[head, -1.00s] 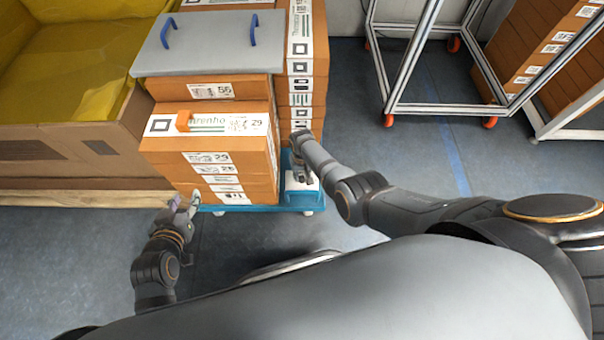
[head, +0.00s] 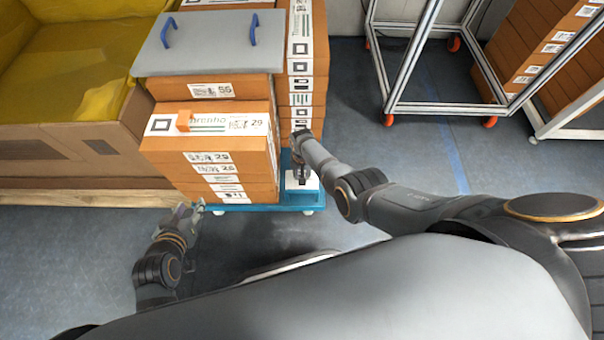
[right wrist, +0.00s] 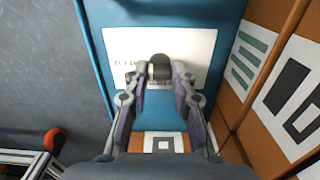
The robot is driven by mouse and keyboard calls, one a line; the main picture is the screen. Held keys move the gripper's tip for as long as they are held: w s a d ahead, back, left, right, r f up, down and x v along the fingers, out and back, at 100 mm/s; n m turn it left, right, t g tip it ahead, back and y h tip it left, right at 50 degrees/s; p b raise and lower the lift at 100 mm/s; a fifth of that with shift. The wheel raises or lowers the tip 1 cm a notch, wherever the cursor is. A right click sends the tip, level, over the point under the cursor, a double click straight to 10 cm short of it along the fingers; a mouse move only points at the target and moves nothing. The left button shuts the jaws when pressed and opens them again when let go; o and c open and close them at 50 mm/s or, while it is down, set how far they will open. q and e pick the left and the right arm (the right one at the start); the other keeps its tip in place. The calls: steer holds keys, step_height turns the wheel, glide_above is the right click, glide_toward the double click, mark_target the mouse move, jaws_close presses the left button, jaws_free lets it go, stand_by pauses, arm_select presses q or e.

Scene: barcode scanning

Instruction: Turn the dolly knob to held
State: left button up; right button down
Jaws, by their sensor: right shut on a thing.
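The blue dolly (head: 280,207) stands on the floor with stacked cartons on it. A white label plate (right wrist: 190,45) lies on its blue top; it also shows in the head view (head: 311,183). The dark dolly knob (right wrist: 161,66) sits on this plate. My right gripper (right wrist: 160,80) is shut on the knob, one finger on each side. The lettering left of the knob is too small to read, and the fingers hide part of the plate. My left gripper (head: 192,210) is open and empty, near the dolly's front left corner.
Orange cartons (head: 225,188) fill the dolly's left and back, close to my right gripper. A grey lid with blue handles (head: 205,45) tops the stack. A yellow-lined crate (head: 70,150) stands left. A wheeled frame (head: 440,108) stands at the back right. Floor between is clear.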

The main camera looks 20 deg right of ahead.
steer(key=c, duration=1.1)
jaws_free()
step_height(320, 180, up, 12)
